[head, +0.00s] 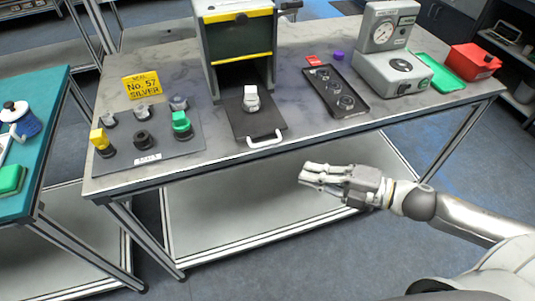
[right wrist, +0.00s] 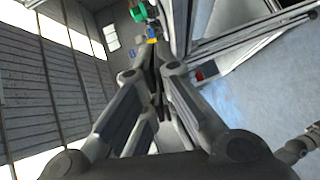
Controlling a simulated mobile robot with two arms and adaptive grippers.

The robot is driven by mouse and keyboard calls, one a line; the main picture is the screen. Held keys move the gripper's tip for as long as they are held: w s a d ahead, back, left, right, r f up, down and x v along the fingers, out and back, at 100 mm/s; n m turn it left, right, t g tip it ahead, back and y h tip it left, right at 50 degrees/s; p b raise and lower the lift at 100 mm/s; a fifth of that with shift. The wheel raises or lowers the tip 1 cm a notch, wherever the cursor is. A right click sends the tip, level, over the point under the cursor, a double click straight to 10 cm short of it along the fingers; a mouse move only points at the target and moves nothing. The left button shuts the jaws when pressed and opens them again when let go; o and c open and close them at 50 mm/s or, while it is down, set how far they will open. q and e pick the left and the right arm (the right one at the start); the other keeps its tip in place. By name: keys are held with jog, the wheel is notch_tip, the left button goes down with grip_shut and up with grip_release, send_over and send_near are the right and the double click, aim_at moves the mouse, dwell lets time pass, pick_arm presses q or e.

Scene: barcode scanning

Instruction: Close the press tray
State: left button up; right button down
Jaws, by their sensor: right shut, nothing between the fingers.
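The press (head: 238,45) is a dark green box with yellow bands at the back of the grey table. Its press tray (head: 248,127) is pulled out, a dark plate with a white handle (head: 265,140) at its front edge. A grey piece with a white block on top (head: 251,98) stands on the tray. My right gripper (head: 305,174) is shut and empty, in front of the table and below and right of the handle, apart from it. Its fingers also show in the right wrist view (right wrist: 152,62). My left gripper is not in view.
Left of the tray, a dark mat (head: 166,148) holds several small pieces, with a yellow sign (head: 142,84) behind. On the right are a black rack (head: 352,108), a gauge device (head: 390,68), a green tray (head: 447,82) and a red box (head: 473,62).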

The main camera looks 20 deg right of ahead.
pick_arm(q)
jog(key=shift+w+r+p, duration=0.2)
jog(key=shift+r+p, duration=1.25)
pick_arm(e)
jog(key=shift+w+d+x, duration=0.3)
jog(key=shift+w+x, duration=0.05)
jog(key=shift+x, duration=1.65)
jog(key=shift+w+d+x, duration=0.35)
jog(key=shift+x, duration=1.7)
jog(key=shift+w+d+x, duration=0.3)
jog(key=shift+w+x, duration=0.05)
jog(key=shift+x, duration=1.65)
jog(key=shift+f, duration=0.2)
